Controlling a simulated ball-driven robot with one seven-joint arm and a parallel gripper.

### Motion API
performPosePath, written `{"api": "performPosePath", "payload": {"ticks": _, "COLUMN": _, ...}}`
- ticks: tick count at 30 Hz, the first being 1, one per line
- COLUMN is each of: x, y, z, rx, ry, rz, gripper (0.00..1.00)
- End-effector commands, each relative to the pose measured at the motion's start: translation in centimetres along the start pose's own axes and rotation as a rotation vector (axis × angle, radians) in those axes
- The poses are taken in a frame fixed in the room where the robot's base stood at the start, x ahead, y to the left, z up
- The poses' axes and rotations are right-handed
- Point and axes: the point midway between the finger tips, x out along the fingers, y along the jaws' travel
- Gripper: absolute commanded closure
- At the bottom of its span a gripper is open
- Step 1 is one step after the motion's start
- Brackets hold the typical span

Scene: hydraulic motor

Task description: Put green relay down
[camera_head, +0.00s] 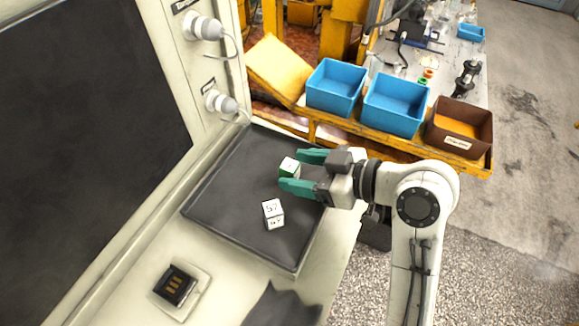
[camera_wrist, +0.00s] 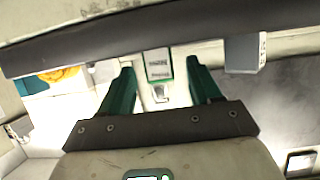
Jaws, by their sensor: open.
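The green relay (camera_head: 289,167), a small block with a white top and green side, rests on the dark mat (camera_head: 225,190). My gripper (camera_head: 300,170) is open, its two green fingers at the relay's right side in the head view. In the wrist view the relay (camera_wrist: 158,66) sits between and just beyond the fingertips of my gripper (camera_wrist: 160,75), with a gap on both sides. I cannot tell how high the fingers are above the mat.
A white relay (camera_head: 273,213) with black marking stands on the mat nearby; a grey-white block (camera_wrist: 242,54) shows right in the wrist view. Blue bins (camera_head: 335,88) (camera_head: 394,105) and a brown bin (camera_head: 458,128) stand behind. A black connector (camera_head: 175,286) is at lower left. The mat's left part is clear.

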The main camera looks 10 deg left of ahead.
Motion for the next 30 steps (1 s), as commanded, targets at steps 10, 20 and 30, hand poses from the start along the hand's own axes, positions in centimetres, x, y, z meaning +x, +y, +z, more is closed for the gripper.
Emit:
{"api": "performPosePath", "payload": {"ticks": 10, "x": 0.45, "y": 0.00, "z": 0.01, "rx": -0.001, "ry": 0.000, "rz": 0.001, "gripper": 0.42}}
{"api": "performPosePath", "payload": {"ticks": 20, "x": 0.43, "y": 0.00, "z": 0.02, "rx": -0.001, "ry": 0.000, "rz": 0.001, "gripper": 0.74}}
{"api": "performPosePath", "payload": {"ticks": 30, "x": 0.42, "y": 0.00, "z": 0.00, "rx": -0.001, "ry": 0.000, "rz": 0.001, "gripper": 1.00}}
